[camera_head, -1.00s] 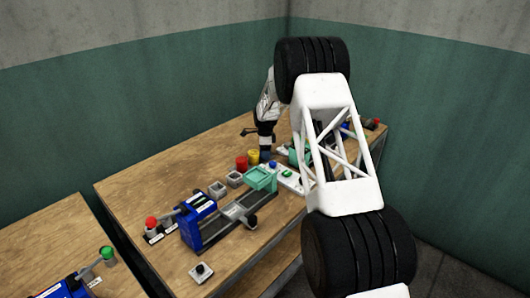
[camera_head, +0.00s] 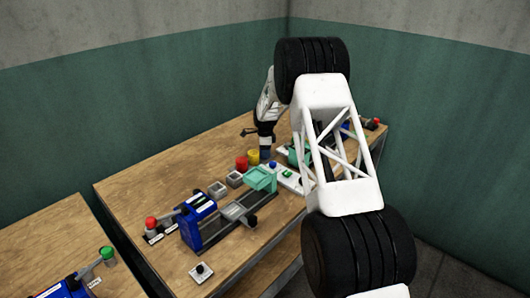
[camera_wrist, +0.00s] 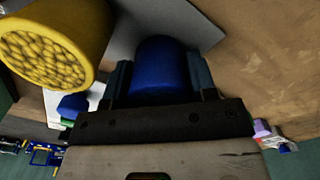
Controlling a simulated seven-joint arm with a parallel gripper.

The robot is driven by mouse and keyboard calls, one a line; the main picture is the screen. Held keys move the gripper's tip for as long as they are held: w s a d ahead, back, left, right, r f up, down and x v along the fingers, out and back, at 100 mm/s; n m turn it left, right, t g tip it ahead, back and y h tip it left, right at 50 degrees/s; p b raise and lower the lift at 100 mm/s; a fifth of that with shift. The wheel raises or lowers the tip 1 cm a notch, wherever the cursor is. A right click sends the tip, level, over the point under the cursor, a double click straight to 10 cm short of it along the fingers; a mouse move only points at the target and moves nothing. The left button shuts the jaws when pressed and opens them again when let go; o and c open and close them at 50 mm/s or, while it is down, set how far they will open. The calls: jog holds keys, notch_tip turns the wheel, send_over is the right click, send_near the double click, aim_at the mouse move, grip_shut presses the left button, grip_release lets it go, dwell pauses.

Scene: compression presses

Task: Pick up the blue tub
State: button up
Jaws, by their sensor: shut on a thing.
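The blue tub (camera_wrist: 160,68) sits between the two fingers of my gripper (camera_wrist: 161,80) in the wrist view, with a finger against each side. My gripper is shut on it. In the head view my gripper (camera_head: 266,147) points down over the wooden table behind the coloured tubs, and the blue tub shows only as a small dark blue patch at its tip (camera_head: 266,155). From these views I cannot tell how far the tub is above the table.
A yellow tub (camera_head: 253,156) and a red tub (camera_head: 241,163) stand just left of my gripper. The yellow tub is large and close in the wrist view (camera_wrist: 55,45). The table's back left is clear.

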jog(key=shift+r, duration=0.1)
jog(key=shift+r, duration=4.9)
jog(key=shift+s, duration=0.1)
jog(key=shift+s+a+r, duration=0.2)
jog(key=shift+s+r, duration=0.1)
jog(key=shift+s, duration=0.1)
jog(key=s+a+r, duration=0.1)
jog(key=s+r, duration=0.1)
jog(key=s, duration=0.7)
jog(key=s+a+r, duration=0.1)
jog(key=s+r, duration=0.2)
jog(key=s, duration=0.6)
jog(key=s+a+r, duration=0.2)
jog(key=s, duration=0.7)
jog(key=shift+r, duration=0.4)
jog(key=shift+f, duration=0.1)
